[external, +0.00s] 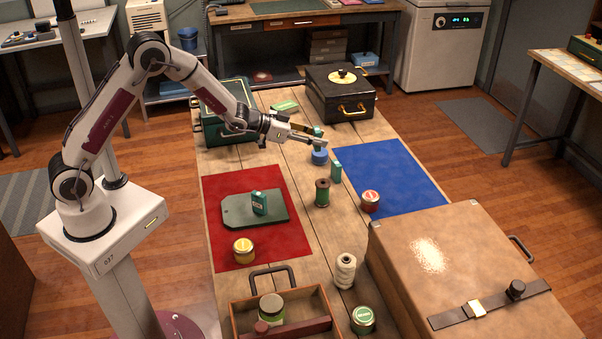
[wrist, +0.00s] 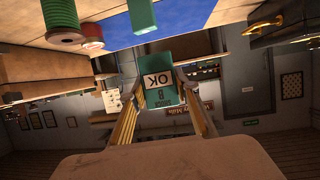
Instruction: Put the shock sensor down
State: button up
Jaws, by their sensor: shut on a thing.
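The shock sensor, a small teal box with a white "OK" label (wrist: 160,85), is clamped between the two fingers of my gripper (wrist: 160,112) in the wrist view. In the external view my gripper (external: 312,134) is over the far half of the wooden table, with the teal sensor (external: 318,130) at its fingertips. It appears held above the table, near a blue tin (external: 319,157); the exact height is hard to tell. Another teal box (external: 260,204) stands on a dark green board (external: 232,209) on the red mat (external: 293,238). A third (external: 336,172) stands beside the blue mat (external: 385,170).
A green spool (external: 322,193) and red tin (external: 370,201) stand near the blue mat. A black case (external: 340,105) is at the back, a green case (external: 212,128) at back left. A large tan case (external: 440,255) fills the front right. Most of the blue mat is clear.

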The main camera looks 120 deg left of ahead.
jog(key=s+d+m+t+h, duration=0.3)
jog(key=s+d+m+h, duration=0.4)
jog(key=s+d, duration=0.15)
jog(key=s+d+m+h, duration=0.2)
jog(key=d+h, duration=0.1)
jog(key=d, duration=0.4)
jog(key=s+d+f+m+h, duration=0.1)
jog(key=d+m+h, duration=0.2)
jog(key=d, duration=0.4)
jog(key=shift+s+d+m+g+h, duration=0.3)
jog(key=shift+s+g+h, duration=0.1)
jog(key=shift+h, duration=0.2)
jog(key=shift+f, duration=0.2)
jog(key=shift+f, duration=3.05)
jog(key=shift+f, duration=1.85)
jog(key=shift+f, duration=0.2)
